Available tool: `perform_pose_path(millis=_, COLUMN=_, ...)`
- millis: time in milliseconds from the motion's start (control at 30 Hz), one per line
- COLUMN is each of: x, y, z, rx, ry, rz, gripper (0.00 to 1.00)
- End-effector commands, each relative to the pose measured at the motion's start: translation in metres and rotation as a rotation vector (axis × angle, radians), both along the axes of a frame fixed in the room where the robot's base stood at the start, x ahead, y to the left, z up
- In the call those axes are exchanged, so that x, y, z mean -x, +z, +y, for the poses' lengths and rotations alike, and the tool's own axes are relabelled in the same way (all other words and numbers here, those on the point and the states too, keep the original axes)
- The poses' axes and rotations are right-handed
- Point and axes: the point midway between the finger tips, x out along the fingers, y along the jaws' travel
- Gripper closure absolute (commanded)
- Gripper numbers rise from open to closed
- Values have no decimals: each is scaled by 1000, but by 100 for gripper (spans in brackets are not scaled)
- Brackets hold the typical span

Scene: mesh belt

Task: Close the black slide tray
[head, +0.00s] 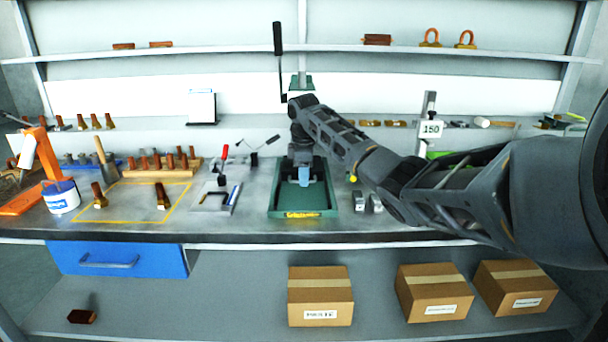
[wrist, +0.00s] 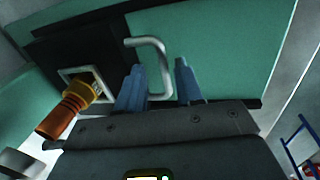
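The black slide tray (wrist: 95,45) shows in the wrist view as a dark panel against the green machine body (wrist: 215,45). A bent silver handle (wrist: 160,60) stands out from it. My gripper (wrist: 160,75) has two blue fingers, apart, with part of the handle showing in the gap between them; I cannot tell whether they touch it. A copper-and-brass part (wrist: 72,105) sits in a pale square frame (wrist: 85,80) left of the fingers. In the head view my gripper (head: 304,178) points down over the green press base (head: 303,205), and my arm hides the black tray.
A blue drawer (head: 120,259) protrudes below the bench at left. Copper parts, a wooden rack (head: 150,172) and a toggle clamp fixture (head: 215,200) lie left of the press. Small metal blocks (head: 367,201) stand to its right. Cardboard boxes (head: 320,297) sit on the lower shelf.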

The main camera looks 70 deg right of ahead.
Motion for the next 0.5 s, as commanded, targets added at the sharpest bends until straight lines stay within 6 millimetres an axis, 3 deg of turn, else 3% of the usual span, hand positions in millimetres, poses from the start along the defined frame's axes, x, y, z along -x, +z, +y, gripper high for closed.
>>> perform_pose_path(millis=167, x=0, y=15, z=2, rx=2, ry=0, rz=-3, gripper=64)
perform_pose_path(millis=500, x=4, y=66, z=10, rx=2, ry=-1, rz=-2, gripper=64)
